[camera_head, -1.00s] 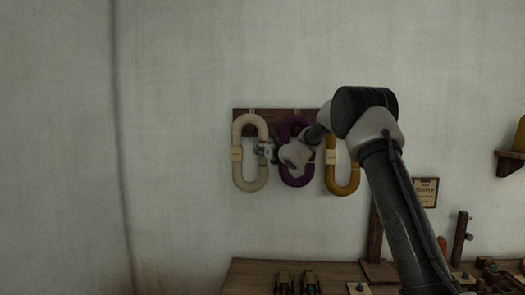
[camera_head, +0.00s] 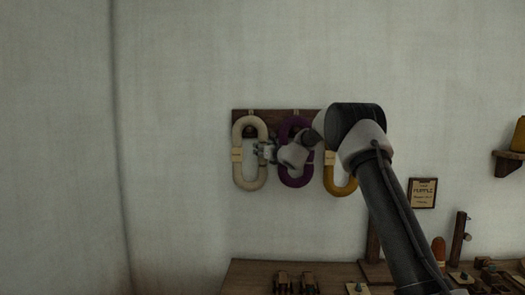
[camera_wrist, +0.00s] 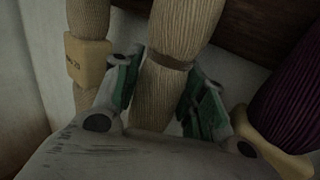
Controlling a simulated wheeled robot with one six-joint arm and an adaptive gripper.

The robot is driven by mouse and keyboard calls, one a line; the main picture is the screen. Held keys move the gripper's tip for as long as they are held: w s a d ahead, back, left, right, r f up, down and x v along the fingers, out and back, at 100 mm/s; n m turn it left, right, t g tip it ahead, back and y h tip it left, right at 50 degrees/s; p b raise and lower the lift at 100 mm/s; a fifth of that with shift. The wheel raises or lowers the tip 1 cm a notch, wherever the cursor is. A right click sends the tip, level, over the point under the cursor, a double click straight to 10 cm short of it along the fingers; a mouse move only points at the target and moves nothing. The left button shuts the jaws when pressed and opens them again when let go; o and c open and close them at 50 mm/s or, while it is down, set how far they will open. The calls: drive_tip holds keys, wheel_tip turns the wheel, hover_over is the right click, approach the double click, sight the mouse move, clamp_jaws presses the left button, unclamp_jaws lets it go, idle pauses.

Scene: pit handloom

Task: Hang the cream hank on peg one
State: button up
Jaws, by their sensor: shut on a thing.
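The cream hank (camera_head: 238,170) is an upright oval loop in front of the left end of the dark peg board (camera_head: 275,112). A dark peg end (camera_head: 250,131) shows inside the top of its loop; I cannot tell whether the hank's weight rests on it. My gripper (camera_head: 262,152) is at the loop's right strand. In the wrist view the green pads of my gripper (camera_wrist: 158,92) are on either side of this cream strand (camera_wrist: 158,95), shut on it. The cream hank's paper tag (camera_wrist: 87,62) is on the other strand.
A purple hank (camera_head: 285,175) hangs close to the right, partly behind my arm, and shows at the wrist view's right edge (camera_wrist: 295,100). A mustard hank (camera_head: 341,187) is beyond it. A framed sign (camera_head: 423,193), a shelf (camera_head: 508,163) and a workbench (camera_head: 245,277) lie right and below.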

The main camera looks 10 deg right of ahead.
drive_tip(key=shift+d+f, duration=0.1)
drive_tip(key=shift+f, duration=0.35)
drive_tip(key=o, duration=1.1)
drive_tip(key=shift+w+f, duration=0.1)
drive_tip(key=shift+c, duration=0.2)
drive_tip(key=shift+o, duration=0.8)
drive_tip(key=shift+r, duration=0.2)
